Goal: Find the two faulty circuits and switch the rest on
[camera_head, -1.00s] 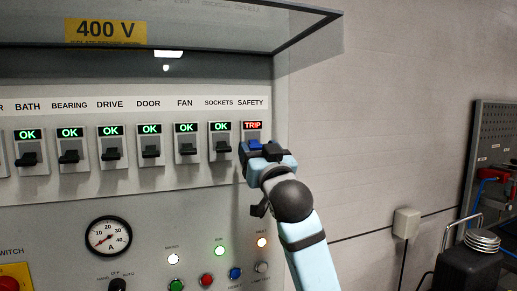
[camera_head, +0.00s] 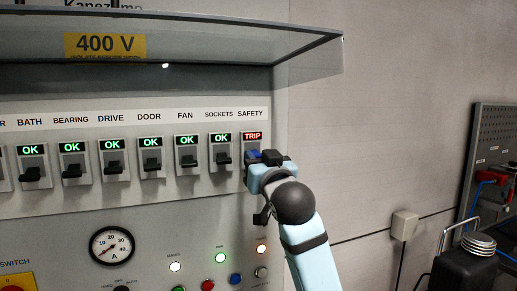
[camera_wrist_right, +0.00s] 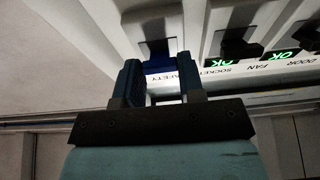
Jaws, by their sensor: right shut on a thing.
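A row of breakers runs across the grey panel in the head view. BATH (camera_head: 31,174), BEARING (camera_head: 71,171), DRIVE (camera_head: 112,168), DOOR (camera_head: 152,166), FAN (camera_head: 187,163) and SOCKETS (camera_head: 221,158) show green OK and have black levers. The SAFETY breaker (camera_head: 252,136), at the right end, shows red TRIP. My right gripper (camera_head: 268,159) is at the SAFETY breaker, covering much of its lower part. In the right wrist view, my right gripper's fingers (camera_wrist_right: 160,88) are around a blue lever (camera_wrist_right: 160,67) under the SAFETY label. My left gripper is out of view.
A raised cover (camera_head: 210,55) with a yellow 400 V label juts out above the breakers. Below are a round ammeter (camera_head: 111,246), lamps and buttons. A wall box (camera_head: 404,225) and a black case (camera_head: 462,270) stand to the right.

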